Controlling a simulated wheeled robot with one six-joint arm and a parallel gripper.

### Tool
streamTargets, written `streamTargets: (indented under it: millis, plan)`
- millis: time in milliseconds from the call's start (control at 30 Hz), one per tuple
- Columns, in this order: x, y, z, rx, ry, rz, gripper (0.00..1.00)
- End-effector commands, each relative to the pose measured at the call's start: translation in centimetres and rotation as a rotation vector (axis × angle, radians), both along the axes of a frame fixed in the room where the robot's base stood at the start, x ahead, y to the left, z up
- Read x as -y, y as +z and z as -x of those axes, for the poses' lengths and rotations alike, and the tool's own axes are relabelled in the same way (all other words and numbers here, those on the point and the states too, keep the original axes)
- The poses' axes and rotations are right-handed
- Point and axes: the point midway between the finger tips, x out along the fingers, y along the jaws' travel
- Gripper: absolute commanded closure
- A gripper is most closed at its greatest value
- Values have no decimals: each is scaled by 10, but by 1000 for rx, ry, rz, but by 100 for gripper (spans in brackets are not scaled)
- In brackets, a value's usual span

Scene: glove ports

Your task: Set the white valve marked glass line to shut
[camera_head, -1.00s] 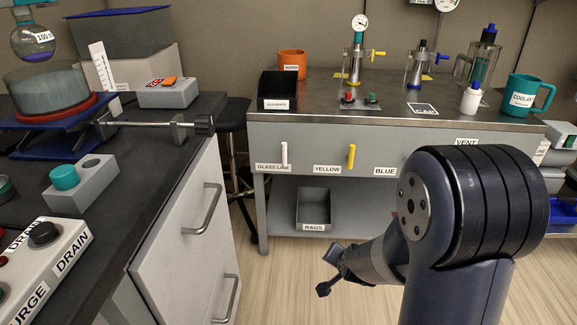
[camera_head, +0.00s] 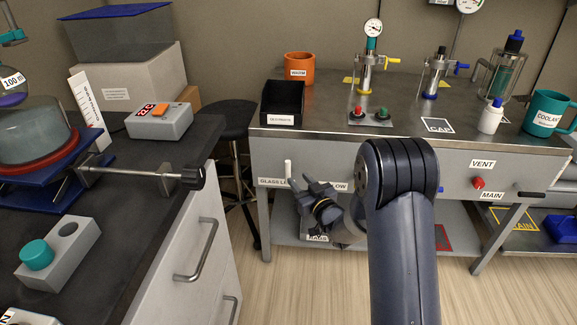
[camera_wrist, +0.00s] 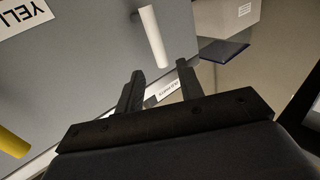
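The white valve handle (camera_head: 288,168) stands upright on the front panel of the back bench, above the label reading GLASS LI (camera_head: 272,182), whose end is hidden by my gripper. My gripper (camera_head: 308,182) is just to the right of the handle and in front of the panel. In the wrist view the white handle (camera_wrist: 153,35) lies beyond the two spread fingertips (camera_wrist: 160,68), roughly in line with the gap. The fingers are open, with nothing visibly held between them.
In the wrist view a yellow handle (camera_wrist: 12,143) and a label starting YELL (camera_wrist: 30,12) are at the left. A black bin (camera_head: 283,103) stands on the bench above the white valve. A stool (camera_head: 232,120) is left of the bench. A red knob (camera_head: 478,182) is further right.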

Motion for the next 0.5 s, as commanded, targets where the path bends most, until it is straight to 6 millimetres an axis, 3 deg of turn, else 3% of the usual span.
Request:
streamTargets:
  millis: [300, 500]
  plan:
    - [-30, -1, -47, 0, 0, -1, 64]
    - [-40, 0, -65, 0, -1, 0, 64]
